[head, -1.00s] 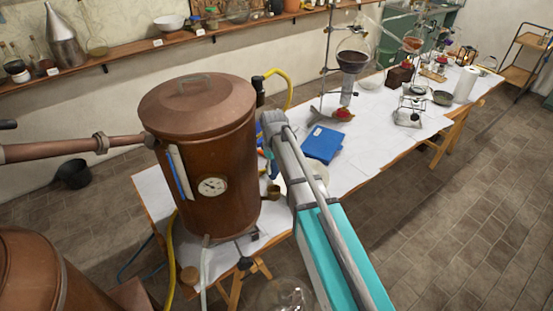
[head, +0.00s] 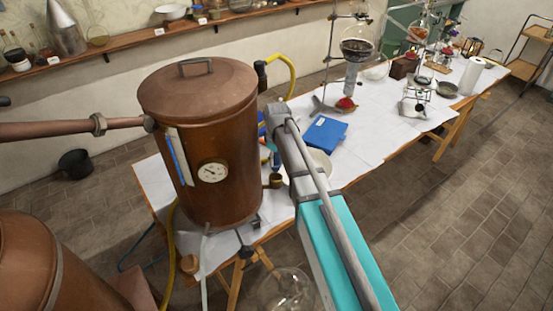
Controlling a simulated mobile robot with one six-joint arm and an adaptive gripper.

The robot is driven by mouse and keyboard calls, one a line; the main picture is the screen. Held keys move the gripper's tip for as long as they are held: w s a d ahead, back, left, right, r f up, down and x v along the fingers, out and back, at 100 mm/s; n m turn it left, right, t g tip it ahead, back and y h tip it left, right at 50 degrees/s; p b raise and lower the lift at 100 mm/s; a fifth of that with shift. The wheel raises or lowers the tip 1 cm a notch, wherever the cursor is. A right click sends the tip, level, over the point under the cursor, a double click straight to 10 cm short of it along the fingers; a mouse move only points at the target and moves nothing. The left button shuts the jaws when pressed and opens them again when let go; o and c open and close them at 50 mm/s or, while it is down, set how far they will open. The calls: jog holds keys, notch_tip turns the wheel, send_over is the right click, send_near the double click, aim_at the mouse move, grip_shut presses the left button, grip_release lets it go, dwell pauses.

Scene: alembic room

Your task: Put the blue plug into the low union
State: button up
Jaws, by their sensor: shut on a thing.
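My arm reaches from the bottom right to the right side of a copper vessel (head: 205,115) with a round dial (head: 213,173). My gripper's fingers are hidden behind the arm and beside the vessel. Small blue patches (head: 262,130) show between arm and vessel; I cannot tell whether they are the blue plug or part of my wrist. A brass fitting (head: 275,182) sticks out low on the vessel's right side. A pale hose (head: 205,262) hangs below the vessel. I cannot tell which fitting is the low union.
The vessel stands at the near end of a long paper-covered table (head: 375,140). A blue book (head: 323,133), a pale plate (head: 318,163) and glassware on stands (head: 358,50) lie beyond my arm. A yellow hose (head: 292,72) leaves the vessel's upper right. A glass flask (head: 287,292) is low in front.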

aim_at(276, 171)
jog(key=shift+f+b, duration=0.8)
jog(key=shift+f, duration=0.35)
jog(key=shift+f+b, duration=2)
jog(key=shift+b, duration=0.05)
dwell(4.8)
